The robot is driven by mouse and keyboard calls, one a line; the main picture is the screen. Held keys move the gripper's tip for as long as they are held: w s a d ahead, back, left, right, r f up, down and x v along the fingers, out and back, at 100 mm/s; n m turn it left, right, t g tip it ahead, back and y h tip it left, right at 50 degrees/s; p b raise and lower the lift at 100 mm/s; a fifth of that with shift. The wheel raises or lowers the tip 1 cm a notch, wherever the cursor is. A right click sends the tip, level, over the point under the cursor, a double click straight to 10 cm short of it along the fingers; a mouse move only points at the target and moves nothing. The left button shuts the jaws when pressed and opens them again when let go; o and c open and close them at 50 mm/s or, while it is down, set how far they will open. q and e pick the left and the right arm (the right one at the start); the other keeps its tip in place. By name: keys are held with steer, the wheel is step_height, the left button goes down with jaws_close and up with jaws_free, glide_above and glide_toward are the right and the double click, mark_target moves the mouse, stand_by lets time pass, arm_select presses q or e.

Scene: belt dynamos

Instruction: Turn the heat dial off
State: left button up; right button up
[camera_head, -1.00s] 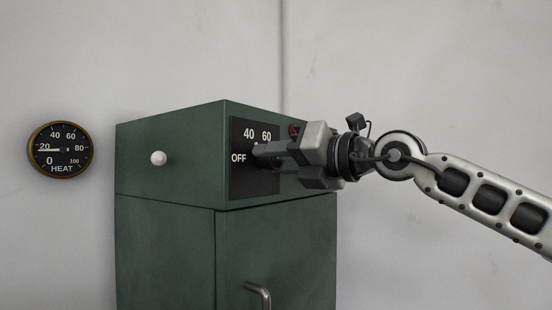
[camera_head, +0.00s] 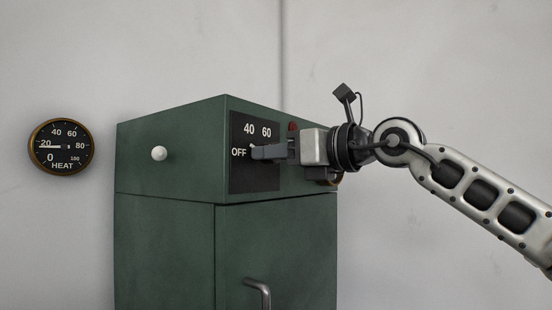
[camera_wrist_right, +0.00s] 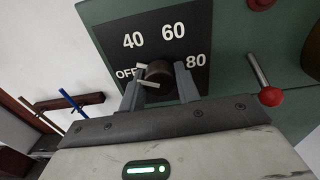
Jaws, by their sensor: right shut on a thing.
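The heat dial is a dark round knob (camera_wrist_right: 158,74) on a black scale plate (camera_head: 240,181), marked OFF, 40, 60 and, in the wrist view, 80. My right gripper (camera_head: 257,152) is at the plate with its fingers closed on the knob; in the wrist view the fingers (camera_wrist_right: 160,82) stand either side of it. A pale pointer shows by the knob near the OFF mark; its exact setting is partly hidden. The round HEAT gauge (camera_head: 61,146) on the wall has its needle near 20. My left gripper is not in view.
The plate is on a green cabinet (camera_head: 170,245) with a white knob (camera_head: 159,153) on its left face and a metal handle (camera_head: 261,292) below. In the wrist view, a red-tipped lever (camera_wrist_right: 270,95) stands right of the plate.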

steer(key=n, duration=0.3)
steer(key=shift+n, duration=0.9)
steer(key=o, duration=1)
